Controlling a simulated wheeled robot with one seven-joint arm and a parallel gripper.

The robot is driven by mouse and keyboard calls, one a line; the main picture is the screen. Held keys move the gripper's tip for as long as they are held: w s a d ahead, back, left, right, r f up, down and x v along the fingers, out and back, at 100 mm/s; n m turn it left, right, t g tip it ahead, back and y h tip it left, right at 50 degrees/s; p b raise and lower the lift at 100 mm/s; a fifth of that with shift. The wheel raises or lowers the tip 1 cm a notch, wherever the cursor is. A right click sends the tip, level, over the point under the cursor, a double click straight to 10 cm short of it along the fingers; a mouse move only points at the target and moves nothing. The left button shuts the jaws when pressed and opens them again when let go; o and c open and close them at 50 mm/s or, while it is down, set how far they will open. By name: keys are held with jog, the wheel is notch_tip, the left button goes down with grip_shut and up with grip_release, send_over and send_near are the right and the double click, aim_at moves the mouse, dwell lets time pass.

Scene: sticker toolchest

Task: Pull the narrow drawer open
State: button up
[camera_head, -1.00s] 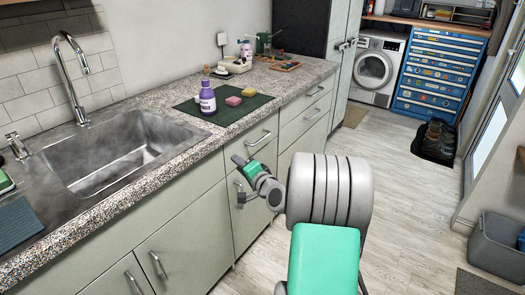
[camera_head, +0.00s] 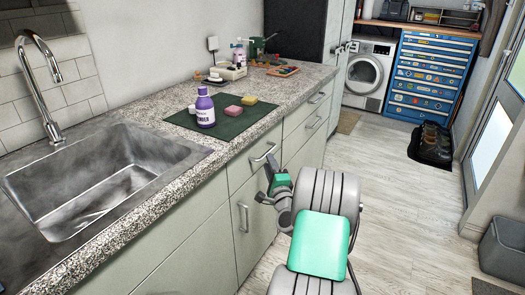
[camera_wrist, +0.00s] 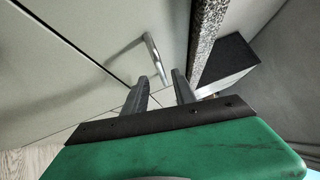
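The narrow drawer front (camera_head: 241,170) is pale grey-green and sits just under the speckled countertop, above a cabinet door. It looks closed flush. Its metal bar handle (camera_head: 263,153) also shows in the wrist view (camera_wrist: 153,53). My gripper (camera_head: 267,168) is just below and in front of this handle in the head view. In the wrist view my two fingers (camera_wrist: 161,78) are spread apart, with the near end of the handle showing beyond the gap between their tips. Nothing is held. Whether a finger touches the handle, I cannot tell.
The cabinet door below has an upright handle (camera_head: 243,218). Other drawers with bar handles (camera_head: 314,121) are farther right. On the countertop (camera_head: 165,150) are a sink and a dark mat (camera_head: 185,117) with a purple bottle and sponges.

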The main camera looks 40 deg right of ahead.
aim_at(268, 152)
jog(key=x, duration=0.3)
jog(key=d+x, duration=0.1)
jog(key=x, duration=0.2)
jog(key=shift+d+r+p, duration=0.1)
jog(key=shift+p, duration=0.25)
jog(key=shift+c, duration=0.2)
grip_shut()
jog(key=shift+s, duration=0.1)
dwell(0.6)
